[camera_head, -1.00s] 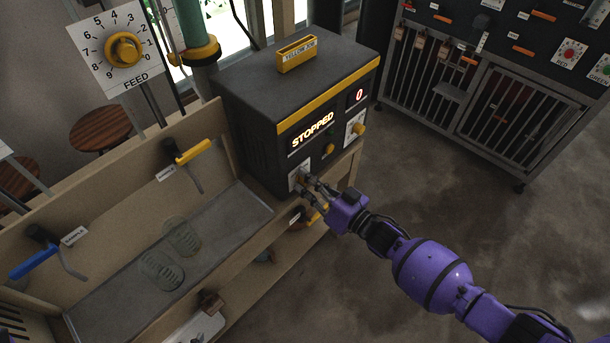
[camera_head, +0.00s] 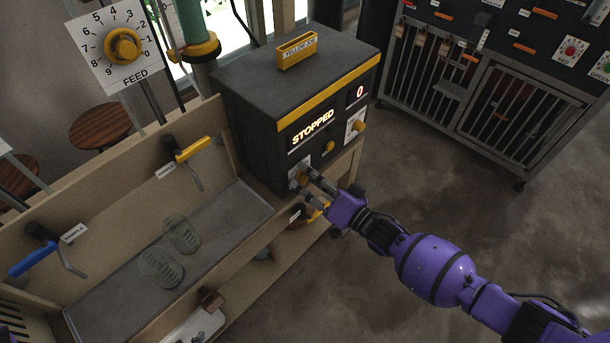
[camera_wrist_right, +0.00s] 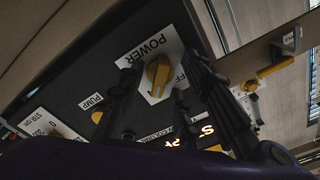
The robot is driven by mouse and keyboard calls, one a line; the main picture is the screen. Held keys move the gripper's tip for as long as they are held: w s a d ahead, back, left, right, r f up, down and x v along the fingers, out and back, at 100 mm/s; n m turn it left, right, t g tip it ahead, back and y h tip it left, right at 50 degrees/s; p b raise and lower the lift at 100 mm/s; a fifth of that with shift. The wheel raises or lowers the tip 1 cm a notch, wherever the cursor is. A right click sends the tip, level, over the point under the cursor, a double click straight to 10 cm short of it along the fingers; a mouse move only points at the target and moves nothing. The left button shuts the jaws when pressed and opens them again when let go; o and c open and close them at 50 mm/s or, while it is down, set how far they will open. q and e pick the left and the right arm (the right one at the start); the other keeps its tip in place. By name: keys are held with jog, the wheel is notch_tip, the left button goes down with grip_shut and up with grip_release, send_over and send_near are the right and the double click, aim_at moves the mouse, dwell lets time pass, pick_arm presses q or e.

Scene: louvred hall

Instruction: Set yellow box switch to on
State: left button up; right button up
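The yellow box is a dark machine (camera_head: 255,85) with a yellow band; its display (camera_head: 313,129) reads STOPPED, beside a red 0. Its power switch (camera_head: 303,178) is a yellow knob low on the front. In the right wrist view the knob (camera_wrist_right: 157,74) sits on a white plate marked POWER, with part of OFF readable at its right. My right gripper (camera_head: 311,186) is at this switch. Its fingers are spread around the knob in the wrist view (camera_wrist_right: 165,98), with visible gaps. Contact cannot be told. My left gripper is not in view.
A second yellow knob (camera_head: 359,126) is on the machine's right front. A wooden bench with a grey tray (camera_head: 225,215) and a yellow-handled crank (camera_head: 192,152) stands left. A yellow FEED dial (camera_head: 123,48) is upper left. A barred cabinet (camera_head: 480,95) stands right; the floor between is clear.

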jog(key=p+v, duration=0.1)
jog(key=v, duration=0.6)
